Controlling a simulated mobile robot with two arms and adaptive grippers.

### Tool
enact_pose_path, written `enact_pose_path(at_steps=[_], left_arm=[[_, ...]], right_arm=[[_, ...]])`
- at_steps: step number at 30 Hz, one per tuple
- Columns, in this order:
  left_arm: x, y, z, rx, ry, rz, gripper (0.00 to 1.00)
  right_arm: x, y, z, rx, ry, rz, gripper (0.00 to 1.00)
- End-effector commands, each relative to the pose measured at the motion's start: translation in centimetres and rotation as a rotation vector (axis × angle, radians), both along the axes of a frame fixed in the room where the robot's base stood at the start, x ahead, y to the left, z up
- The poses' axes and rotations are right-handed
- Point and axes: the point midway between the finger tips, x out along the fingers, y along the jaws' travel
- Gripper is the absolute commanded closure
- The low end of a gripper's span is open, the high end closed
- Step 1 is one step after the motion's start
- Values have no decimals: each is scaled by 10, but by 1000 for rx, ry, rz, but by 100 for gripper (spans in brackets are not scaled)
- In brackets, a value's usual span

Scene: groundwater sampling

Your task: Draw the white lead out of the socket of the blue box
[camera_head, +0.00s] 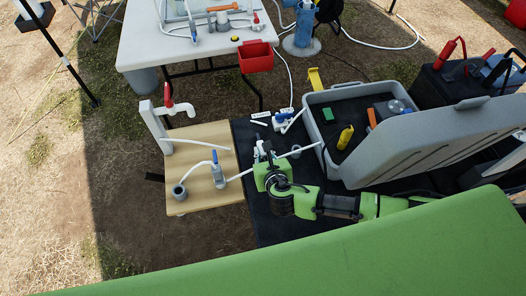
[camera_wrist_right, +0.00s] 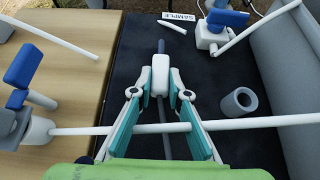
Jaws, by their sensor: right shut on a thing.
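My right gripper (camera_head: 265,155) is over the dark mat in the head view. In the right wrist view its fingers (camera_wrist_right: 159,90) are shut on a white plug-like piece (camera_wrist_right: 160,74), with a dark grey rod running on from it. A long white tube (camera_wrist_right: 255,123) crosses the view at the fingers; I cannot tell whether it joins the held piece. A blue block (camera_head: 493,70) shows behind the black case at the right; I cannot tell whether it is the blue box, and no socket is visible. My left gripper is out of view.
A grey open case (camera_head: 312,98) stands right of the gripper. A wooden board (camera_head: 205,138) with a white tap post (camera_head: 152,130) and a blue-handled valve (camera_head: 217,172) lies left. A grey cup (camera_wrist_right: 239,102) and a blue-topped white fitting (camera_wrist_right: 212,35) stand nearby on the mat.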

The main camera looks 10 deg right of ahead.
Motion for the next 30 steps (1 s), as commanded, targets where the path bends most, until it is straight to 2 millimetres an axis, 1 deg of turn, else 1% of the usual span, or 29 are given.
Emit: enact_pose_path(at_steps=[21, 30], left_arm=[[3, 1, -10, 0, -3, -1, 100], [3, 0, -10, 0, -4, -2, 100]], right_arm=[[-1, 0, -17, 0, 3, 0, 100], [-3, 0, -21, 0, 11, -1, 100]])
